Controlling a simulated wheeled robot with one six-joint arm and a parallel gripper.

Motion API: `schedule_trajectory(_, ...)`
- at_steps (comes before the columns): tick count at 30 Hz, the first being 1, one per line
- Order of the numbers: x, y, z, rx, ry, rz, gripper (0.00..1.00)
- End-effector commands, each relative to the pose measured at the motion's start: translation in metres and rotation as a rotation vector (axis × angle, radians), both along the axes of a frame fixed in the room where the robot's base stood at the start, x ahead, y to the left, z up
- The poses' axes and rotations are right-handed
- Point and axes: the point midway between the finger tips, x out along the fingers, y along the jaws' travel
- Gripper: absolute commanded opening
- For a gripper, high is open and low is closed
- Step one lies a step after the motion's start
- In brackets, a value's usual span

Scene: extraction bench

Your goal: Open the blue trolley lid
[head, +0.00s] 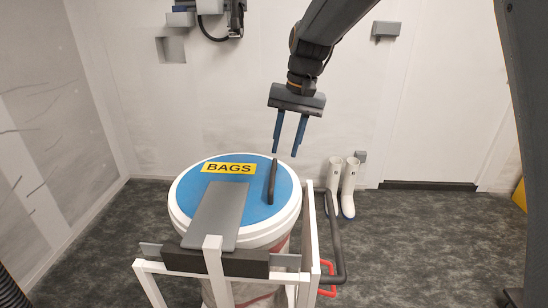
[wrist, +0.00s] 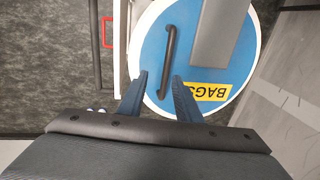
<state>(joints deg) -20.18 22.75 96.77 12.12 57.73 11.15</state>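The blue trolley lid (head: 256,193) is round with a white rim and a yellow "BAGS" label (head: 228,168). It lies flat and closed on top of the white-framed trolley (head: 311,235). A dark bar handle (head: 272,181) stands near the lid's right edge. A grey plate (head: 216,215) runs over the lid toward the front hinge block. In the wrist view the handle (wrist: 169,58) shows ahead of my open fingers (wrist: 158,82), and the lid fills much of the upper right.
White boots (head: 348,188) stand on the floor by the back wall, right of the trolley. A dark push bar (head: 335,240) and a red part (head: 327,280) stick out at the trolley's right side.

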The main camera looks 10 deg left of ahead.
Motion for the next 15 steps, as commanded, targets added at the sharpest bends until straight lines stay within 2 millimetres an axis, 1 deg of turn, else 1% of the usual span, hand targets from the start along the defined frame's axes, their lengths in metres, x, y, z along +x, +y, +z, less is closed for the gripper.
schedule_trajectory(1,0.001,0.008,0.004,0.004,0.002,0.005,0.31)
schedule_trajectory(5,0.003,0.016,-0.001,0.008,0.006,0.008,0.31)
schedule_trajectory(15,0.001,0.026,-0.050,0.008,0.006,0.010,0.31)
